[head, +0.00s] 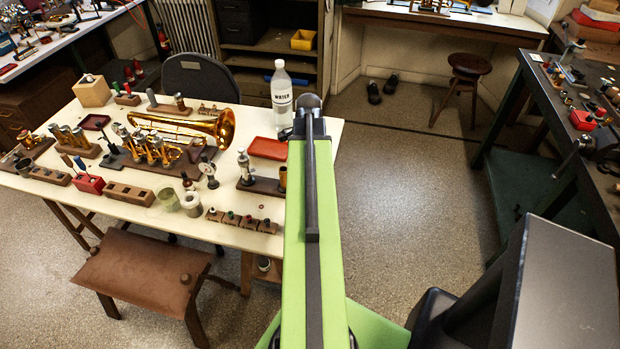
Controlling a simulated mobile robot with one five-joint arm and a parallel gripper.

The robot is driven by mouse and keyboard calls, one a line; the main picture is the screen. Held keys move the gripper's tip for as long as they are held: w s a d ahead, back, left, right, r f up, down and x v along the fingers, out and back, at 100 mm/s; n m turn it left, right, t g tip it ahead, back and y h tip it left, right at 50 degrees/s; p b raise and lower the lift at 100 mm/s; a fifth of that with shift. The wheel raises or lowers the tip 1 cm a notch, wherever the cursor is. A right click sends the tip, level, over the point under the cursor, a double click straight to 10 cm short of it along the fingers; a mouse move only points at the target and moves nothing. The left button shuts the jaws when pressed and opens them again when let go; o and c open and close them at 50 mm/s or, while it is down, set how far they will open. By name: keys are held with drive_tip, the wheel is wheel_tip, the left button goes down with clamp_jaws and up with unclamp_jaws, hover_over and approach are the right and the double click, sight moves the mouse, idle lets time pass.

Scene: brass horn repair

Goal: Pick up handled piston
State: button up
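I cannot tell for sure which piece is the handled piston. A silver upright part (244,166) stands on a dark wooden base (262,186) at the right side of the cream table (325,133). A short brass cylinder (282,178) stands at the other end of that base, beside my green arm. Several brass upright parts (153,146) stand in front of a brass trumpet (180,125) further left. My arm rises through the middle of the picture and hides part of the table's right end. My gripper does not show clearly in this view.
A water bottle (281,97) and a red tray (268,148) are close to my arm. A row of small blocks (240,221) lies near the front edge. A brown padded bench (140,268) stands before the table. Floor to the right is open, up to a dark workbench (545,110).

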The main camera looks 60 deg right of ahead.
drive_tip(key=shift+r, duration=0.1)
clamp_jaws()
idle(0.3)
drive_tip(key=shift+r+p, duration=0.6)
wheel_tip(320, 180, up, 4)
drive_tip(key=p, duration=0.4)
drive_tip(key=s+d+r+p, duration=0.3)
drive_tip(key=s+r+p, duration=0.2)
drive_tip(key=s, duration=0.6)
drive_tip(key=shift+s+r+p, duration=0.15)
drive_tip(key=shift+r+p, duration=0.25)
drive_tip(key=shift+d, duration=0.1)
